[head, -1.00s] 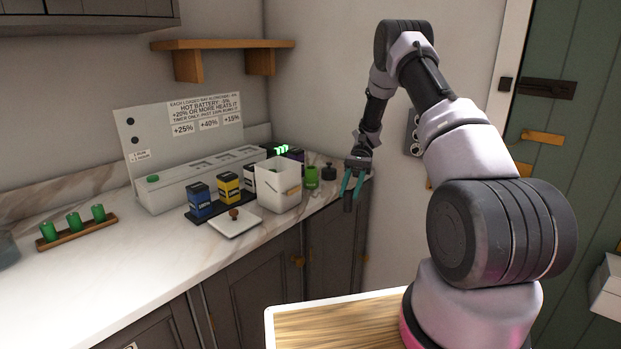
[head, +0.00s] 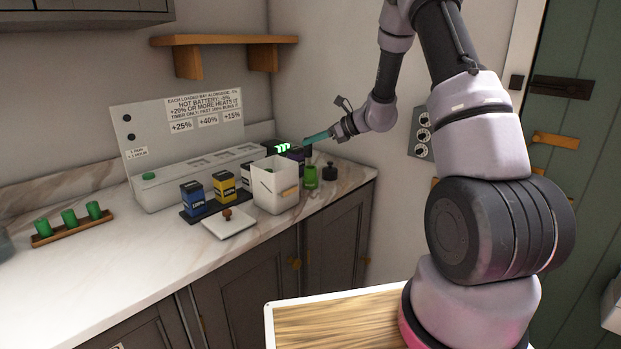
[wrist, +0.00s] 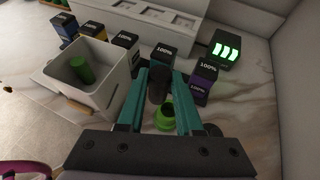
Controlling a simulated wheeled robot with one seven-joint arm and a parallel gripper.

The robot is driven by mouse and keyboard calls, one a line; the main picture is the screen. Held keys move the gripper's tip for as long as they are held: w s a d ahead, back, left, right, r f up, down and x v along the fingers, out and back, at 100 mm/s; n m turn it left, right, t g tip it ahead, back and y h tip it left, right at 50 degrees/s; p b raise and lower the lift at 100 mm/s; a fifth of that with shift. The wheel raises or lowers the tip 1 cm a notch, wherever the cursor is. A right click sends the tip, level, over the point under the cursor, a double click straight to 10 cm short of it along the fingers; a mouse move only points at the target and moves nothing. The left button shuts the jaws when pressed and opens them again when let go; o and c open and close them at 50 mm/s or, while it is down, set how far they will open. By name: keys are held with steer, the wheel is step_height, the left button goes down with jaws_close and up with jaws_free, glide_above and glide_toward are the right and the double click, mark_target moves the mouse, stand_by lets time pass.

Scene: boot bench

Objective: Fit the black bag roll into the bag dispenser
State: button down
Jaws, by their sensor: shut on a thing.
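My gripper (head: 318,138) is shut on the black bag roll (wrist: 157,86), a dark cylinder between its teal fingers (wrist: 160,74). In the head view the roll (head: 307,151) is a small dark shape at the fingertips, above the counter. A bright green round container (wrist: 165,117), which looks like the bag dispenser, stands close by the roll in the wrist view, partly hidden by the fingers. In the head view the green container (head: 310,178) stands on the counter just below the gripper. A small black knobbed piece (head: 330,173) sits to its right.
A white square bin (head: 275,190) with a green cylinder (wrist: 82,70) inside stands left of the container. A white lid (head: 229,223) lies in front. The wall is close at right.

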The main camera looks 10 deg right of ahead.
steer(key=w+r+m+t, duration=0.1)
steer(key=w, duration=0.1)
steer(key=h, duration=0.1)
glide_above(310, 177)
steer(key=w+d, duration=0.1)
steer(key=d, duration=0.1)
steer(key=shift+m, duration=0.3)
steer(key=shift+w+a+f, duration=0.1)
steer(key=shift+f, duration=2.35)
steer(key=shift+w+a+f, duration=0.1)
steer(key=shift+f, duration=2.35)
steer(key=c, duration=0.6)
jaws_free()
